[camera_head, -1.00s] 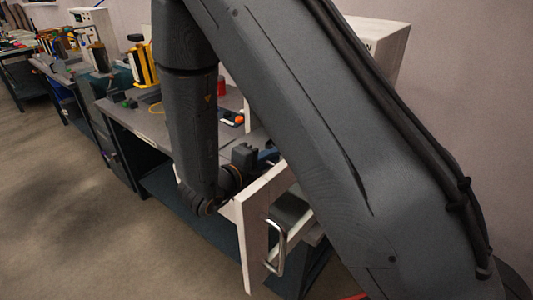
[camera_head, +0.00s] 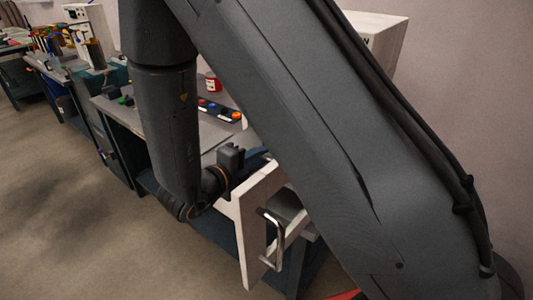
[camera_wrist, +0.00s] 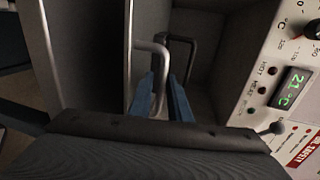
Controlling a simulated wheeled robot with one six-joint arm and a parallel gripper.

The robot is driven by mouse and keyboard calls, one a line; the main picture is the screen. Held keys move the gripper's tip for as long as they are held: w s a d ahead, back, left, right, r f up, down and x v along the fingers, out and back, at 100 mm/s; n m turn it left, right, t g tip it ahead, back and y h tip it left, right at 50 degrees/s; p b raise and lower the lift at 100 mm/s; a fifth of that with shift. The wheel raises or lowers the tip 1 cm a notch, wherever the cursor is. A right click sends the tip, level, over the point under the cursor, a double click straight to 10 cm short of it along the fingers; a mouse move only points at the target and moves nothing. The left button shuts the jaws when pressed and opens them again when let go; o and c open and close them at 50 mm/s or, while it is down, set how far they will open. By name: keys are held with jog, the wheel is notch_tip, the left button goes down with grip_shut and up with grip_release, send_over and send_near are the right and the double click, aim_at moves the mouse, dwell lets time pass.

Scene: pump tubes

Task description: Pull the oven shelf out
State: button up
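In the wrist view the oven is open and I look into its grey cavity (camera_wrist: 220,50). A pale U-shaped metal handle (camera_wrist: 151,47) stands out in the middle, with a darker similar bar (camera_wrist: 182,38) just behind it. I cannot tell whether the darker bar is a second handle or a reflection. The blue fingers of my gripper (camera_wrist: 162,98) reach in, and the pale handle runs down between them. Whether they press on it is not clear.
The oven's control panel (camera_wrist: 283,85) with a green 21 °C display is close on the right in the wrist view. Open floor lies at the left.

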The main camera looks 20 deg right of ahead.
jog(key=shift+v, duration=2.15)
jog(key=shift+d, duration=0.1)
jog(key=x, duration=0.7)
jog(key=shift+w+d+p, duration=0.2)
jog(key=shift+d+p, duration=0.05)
jog(key=shift+p, duration=0.05)
jog(key=shift+w+d+f, duration=0.1)
jog(key=shift+w, duration=0.15)
jog(key=shift+w+d, duration=0.2)
jog(key=shift+d, duration=0.2)
